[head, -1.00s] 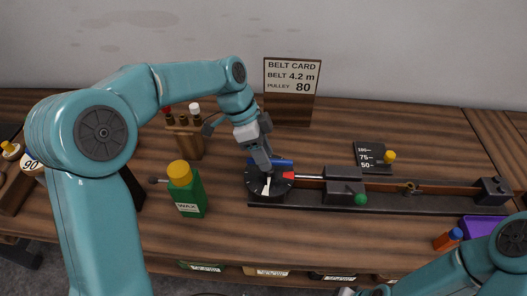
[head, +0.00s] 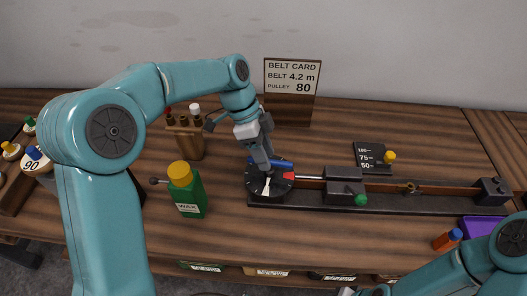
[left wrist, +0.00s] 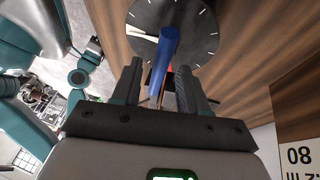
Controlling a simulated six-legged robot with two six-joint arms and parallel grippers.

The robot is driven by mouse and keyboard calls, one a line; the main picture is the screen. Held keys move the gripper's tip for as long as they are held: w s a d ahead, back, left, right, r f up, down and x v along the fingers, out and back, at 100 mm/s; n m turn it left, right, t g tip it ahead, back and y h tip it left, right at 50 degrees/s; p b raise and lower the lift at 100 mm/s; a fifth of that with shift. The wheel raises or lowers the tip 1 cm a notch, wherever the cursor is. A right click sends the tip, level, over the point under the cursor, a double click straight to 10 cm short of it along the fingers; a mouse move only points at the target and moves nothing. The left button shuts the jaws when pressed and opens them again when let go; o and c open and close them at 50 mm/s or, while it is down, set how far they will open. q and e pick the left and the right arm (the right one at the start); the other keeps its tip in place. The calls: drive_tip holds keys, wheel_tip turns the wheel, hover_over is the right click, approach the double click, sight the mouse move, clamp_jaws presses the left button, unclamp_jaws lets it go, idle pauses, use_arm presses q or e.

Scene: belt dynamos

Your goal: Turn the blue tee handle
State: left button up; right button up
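The blue tee handle (head: 284,164) sits over a round black dial (head: 254,187) with white tick marks, a white pointer and a red patch. My left gripper (head: 266,168) reaches down to it from above. In the left wrist view, the blue bar (left wrist: 162,58) runs between the two fingertips of my left gripper (left wrist: 160,75), with the dial (left wrist: 198,40) behind. The fingers are apart, and gaps seem to show beside the bar. The gripper hides the handle's middle in the head view.
A black rail (head: 400,202) with a green knob (head: 361,200) extends right from the dial. A green wax bottle (head: 190,196) and a wooden rack (head: 188,141) stand left. The belt card (head: 290,92) stands behind. A purple tray (head: 480,228) and an orange bottle (head: 444,241) are at right.

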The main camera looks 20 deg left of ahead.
use_arm(q)
drive_tip(key=p+v, duration=0.1)
drive_tip(key=v, duration=1.5)
drive_tip(key=shift+w+a+r, duration=0.1)
